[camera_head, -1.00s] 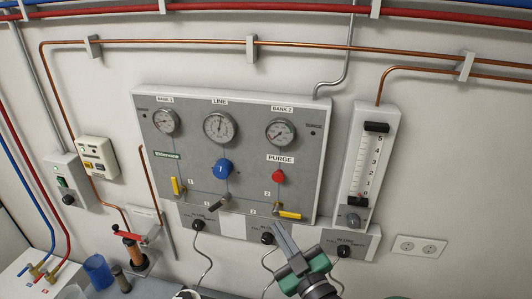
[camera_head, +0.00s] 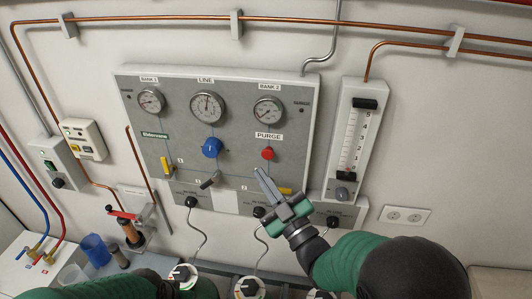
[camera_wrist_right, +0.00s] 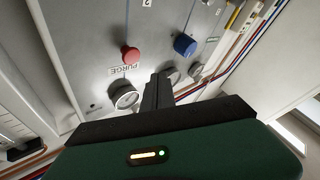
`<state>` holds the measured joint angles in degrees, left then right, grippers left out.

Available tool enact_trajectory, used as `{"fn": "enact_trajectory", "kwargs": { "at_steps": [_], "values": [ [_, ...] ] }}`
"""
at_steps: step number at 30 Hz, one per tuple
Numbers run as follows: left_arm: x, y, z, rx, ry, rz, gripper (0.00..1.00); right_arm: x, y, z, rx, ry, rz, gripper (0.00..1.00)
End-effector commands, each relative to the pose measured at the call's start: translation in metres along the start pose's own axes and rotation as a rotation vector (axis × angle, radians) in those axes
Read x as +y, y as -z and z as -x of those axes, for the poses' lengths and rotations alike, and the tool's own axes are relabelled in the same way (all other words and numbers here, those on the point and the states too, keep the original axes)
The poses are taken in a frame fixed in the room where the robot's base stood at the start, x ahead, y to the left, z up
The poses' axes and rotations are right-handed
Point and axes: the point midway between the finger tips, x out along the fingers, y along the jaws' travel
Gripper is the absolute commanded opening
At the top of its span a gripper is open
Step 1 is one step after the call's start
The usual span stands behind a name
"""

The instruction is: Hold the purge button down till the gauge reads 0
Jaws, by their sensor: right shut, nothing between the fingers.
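The red purge button (camera_head: 268,153) sits on the grey panel (camera_head: 232,165) below the PURGE label. It also shows in the right wrist view (camera_wrist_right: 130,54). Above it is the BANK 2 gauge (camera_head: 268,111); the LINE gauge (camera_head: 207,107) and BANK 1 gauge (camera_head: 151,101) are to its left. The LINE needle points roughly up; the other readings are too small to tell. My right gripper (camera_head: 259,171) is shut and empty, its tips just below the button in the picture and seemingly apart from it. My left arm shows at the bottom left; its gripper is not in view.
A blue knob (camera_head: 212,147) is left of the button. A flowmeter (camera_head: 354,140) stands to the right. Bottle tops (camera_head: 248,287) are below.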

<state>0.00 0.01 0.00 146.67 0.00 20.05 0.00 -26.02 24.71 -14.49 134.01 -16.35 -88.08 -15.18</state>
Motion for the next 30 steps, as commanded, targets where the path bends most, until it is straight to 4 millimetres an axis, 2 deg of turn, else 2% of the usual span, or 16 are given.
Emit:
{"fn": "enact_trajectory", "kwargs": {
  "at_steps": [2, 4, 11, 30],
  "values": [
    [0.000, 0.001, 0.004, 0.000, 0.000, 0.000, 0.36, 0.007, -0.005, -0.008, -0.002, -0.001, 0.002, 0.00],
    [0.000, -0.001, -0.003, 0.000, 0.000, 0.000, 0.36, 0.011, -0.013, -0.013, 0.000, -0.002, 0.002, 0.00],
    [0.000, -0.002, -0.006, 0.000, 0.000, 0.000, 0.36, 0.020, -0.020, -0.026, -0.001, -0.002, 0.000, 0.00],
    [0.000, -0.001, -0.006, 0.000, 0.000, 0.000, 0.36, 0.021, -0.020, -0.027, -0.001, -0.001, 0.000, 0.00]
  ]
}}
